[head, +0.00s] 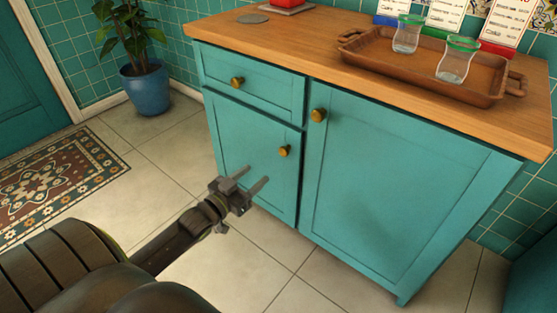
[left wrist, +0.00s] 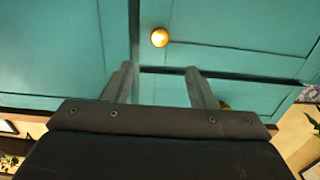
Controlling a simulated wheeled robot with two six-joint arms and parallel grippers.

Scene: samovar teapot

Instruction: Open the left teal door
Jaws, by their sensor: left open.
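The left teal door (head: 238,137) is the smaller lower door of the cabinet, below a drawer, and it is closed. Its round brass knob (head: 285,151) sits near its upper right corner. My left gripper (head: 256,175) is open and empty in front of this door, lower and left of the knob in the head view. The left wrist view looks inverted. There the knob (left wrist: 160,37) shows beyond the fingertips, between the lines of the two fingers (left wrist: 160,70), apart from them. My right gripper is in neither view.
The drawer (head: 265,88) and right door (head: 385,190) are closed, each with a brass knob. A wooden tray (head: 385,62) with glass jars stands on the countertop. A potted plant (head: 147,88) stands left; tiled floor before the cabinet is clear.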

